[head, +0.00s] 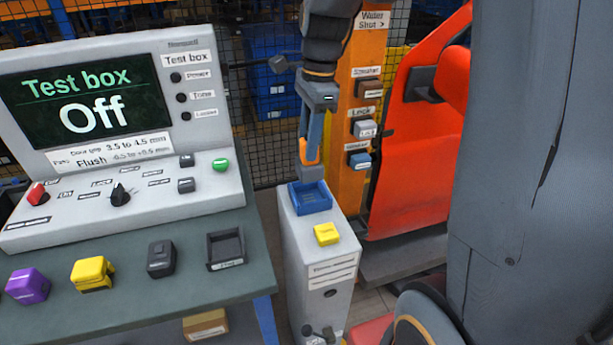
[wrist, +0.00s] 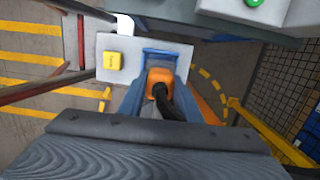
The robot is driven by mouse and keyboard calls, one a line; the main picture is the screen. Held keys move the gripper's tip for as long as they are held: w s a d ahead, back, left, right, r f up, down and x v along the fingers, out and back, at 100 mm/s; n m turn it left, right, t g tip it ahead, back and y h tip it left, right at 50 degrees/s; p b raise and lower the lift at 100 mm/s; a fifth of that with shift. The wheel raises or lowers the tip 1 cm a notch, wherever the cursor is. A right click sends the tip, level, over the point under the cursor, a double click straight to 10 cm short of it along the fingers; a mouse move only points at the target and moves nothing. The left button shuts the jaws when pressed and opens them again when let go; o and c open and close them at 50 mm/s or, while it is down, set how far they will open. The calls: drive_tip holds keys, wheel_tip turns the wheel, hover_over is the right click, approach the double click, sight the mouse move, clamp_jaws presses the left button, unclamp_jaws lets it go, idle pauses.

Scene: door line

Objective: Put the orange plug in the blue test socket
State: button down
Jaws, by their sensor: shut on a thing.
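My gripper (head: 311,170) points down over the grey pedestal and is shut on the orange plug (head: 303,152). In the wrist view the plug (wrist: 159,82) sits between the blue-grey fingers, with a black cable running from it. The blue test socket (head: 311,207) is a square, raised-rim holder on top of the pedestal. The fingertips are at its far edge in the head view. The socket shows partly in the wrist view (wrist: 161,53), just beyond the plug. The plug's lower end is hidden, so I cannot tell whether it touches the socket.
A yellow block (head: 326,234) sits on the pedestal (head: 325,272) in front of the socket. At left, the test box screen (head: 85,100) reads "Off" above a bench with purple, yellow and dark blocks and an empty black holder (head: 226,249). A red-orange door (head: 420,130) stands at right.

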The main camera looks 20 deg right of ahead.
sight(310, 169)
wheel_tip(310, 169, down, 3)
drive_tip(key=shift+d+f+p, duration=0.15)
drive_tip(key=shift+f+p, duration=0.05)
drive_tip(key=shift+p, duration=0.15)
drive_tip(key=shift+f+p, duration=0.45)
drive_tip(key=shift+f, duration=1.7)
drive_tip(key=shift+f, duration=0.1)
drive_tip(key=c, duration=1.3)
unclamp_jaws()
drive_tip(key=shift+s, duration=0.1)
